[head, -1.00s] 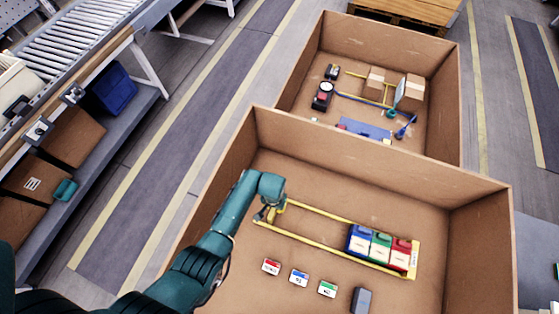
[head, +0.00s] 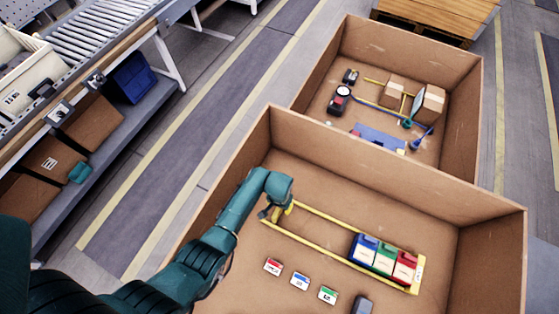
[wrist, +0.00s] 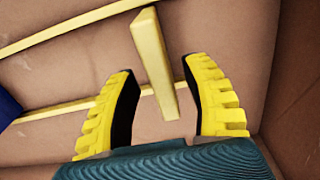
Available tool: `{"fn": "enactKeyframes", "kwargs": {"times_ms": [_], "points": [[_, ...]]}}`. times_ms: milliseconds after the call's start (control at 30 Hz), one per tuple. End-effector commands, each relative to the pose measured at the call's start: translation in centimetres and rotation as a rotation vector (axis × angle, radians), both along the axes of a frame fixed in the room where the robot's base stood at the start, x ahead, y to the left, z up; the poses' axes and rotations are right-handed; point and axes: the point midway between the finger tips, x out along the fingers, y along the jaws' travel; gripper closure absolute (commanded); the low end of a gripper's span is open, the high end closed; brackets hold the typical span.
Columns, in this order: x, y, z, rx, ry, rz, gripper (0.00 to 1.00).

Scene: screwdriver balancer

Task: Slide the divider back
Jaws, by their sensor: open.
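A yellow bar (wrist: 150,45), which looks like the divider, stands between two long yellow rails (head: 330,252) on the floor of the near cardboard box. In the head view its yellow part (head: 284,208) shows at the left end of the rails, partly covered by my arm. My gripper (wrist: 160,68) is open, with one yellow-ribbed finger on each side of the bar. I cannot tell whether either finger touches it. In the head view my gripper (head: 270,213) is small and partly hidden. Blue (head: 364,247), green (head: 384,259) and red (head: 405,267) bins stand at the right end between the rails.
Red (head: 273,266), blue (head: 299,281) and green (head: 327,295) labelled cards lie in front of the rails. A dark grey block (head: 362,305) lies to their right. The box's tall walls (head: 488,260) enclose the space. The floor between the bar and the bins is clear.

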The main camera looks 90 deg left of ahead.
Motion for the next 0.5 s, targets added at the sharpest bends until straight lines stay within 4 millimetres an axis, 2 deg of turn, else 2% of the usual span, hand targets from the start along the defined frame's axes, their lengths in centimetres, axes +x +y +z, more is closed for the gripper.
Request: {"fn": "enactKeyframes", "kwargs": {"times_ms": [133,400,500], "points": [[0.0,0.1,2.6,0.004,-0.002,0.0,0.52],[0.0,0.0,9.2,0.004,-0.002,0.0,0.52],[0.0,0.0,10.7,0.001,0.0,0.0,0.52]]}}
